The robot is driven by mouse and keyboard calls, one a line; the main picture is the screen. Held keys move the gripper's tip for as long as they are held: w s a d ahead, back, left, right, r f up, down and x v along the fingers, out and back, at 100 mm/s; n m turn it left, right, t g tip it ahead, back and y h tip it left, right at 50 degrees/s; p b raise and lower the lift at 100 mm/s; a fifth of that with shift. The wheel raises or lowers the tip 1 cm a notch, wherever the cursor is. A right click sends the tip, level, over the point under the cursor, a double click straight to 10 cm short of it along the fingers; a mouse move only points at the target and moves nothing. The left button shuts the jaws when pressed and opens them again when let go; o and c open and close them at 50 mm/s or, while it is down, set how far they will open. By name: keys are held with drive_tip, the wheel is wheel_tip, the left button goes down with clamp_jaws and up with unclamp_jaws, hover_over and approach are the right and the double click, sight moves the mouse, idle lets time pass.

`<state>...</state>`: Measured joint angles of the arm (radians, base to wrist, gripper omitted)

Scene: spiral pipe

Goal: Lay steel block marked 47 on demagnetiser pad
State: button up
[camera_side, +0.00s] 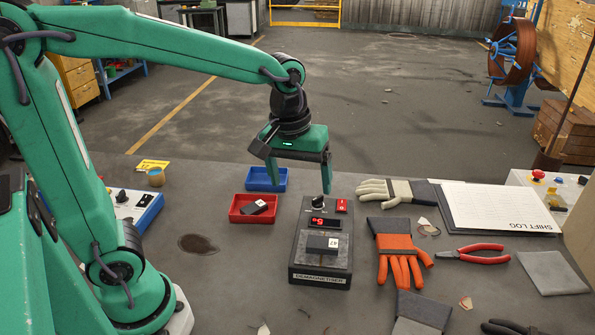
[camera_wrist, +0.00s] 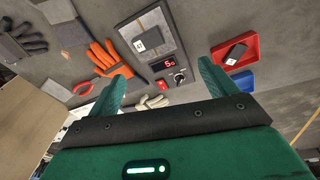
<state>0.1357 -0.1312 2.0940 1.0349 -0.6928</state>
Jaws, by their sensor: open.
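A dark steel block (camera_side: 318,244) with a small white label lies flat on the grey pad of the demagnetiser (camera_side: 320,279); the label looks like 47 but is tiny. The block (camera_wrist: 152,38) and the demagnetiser (camera_wrist: 165,22) also show in the wrist view. A second dark block (camera_side: 254,208), its label too small to read, lies tilted in the red tray (camera_side: 236,216). My gripper (camera_side: 299,180) is open and empty, raised above the bench behind the demagnetiser's knob end. Its spread fingers show in the wrist view (camera_wrist: 163,70) with nothing between them.
A blue tray (camera_side: 266,180) stands behind the red one. Orange gloves (camera_side: 400,255), a pale glove (camera_side: 392,190), red pliers (camera_side: 473,254) and a shift log (camera_side: 500,208) lie right of the demagnetiser. The bench is mostly clear left of it, around a dark stain (camera_side: 198,244).

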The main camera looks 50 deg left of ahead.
drive_tip(key=s+a+r+m+t, duration=0.2)
drive_tip(key=s+a+m+t, duration=0.2)
drive_tip(key=s, duration=0.7)
drive_tip(key=shift+a+m, duration=0.3)
drive_tip(key=shift+m, duration=0.9)
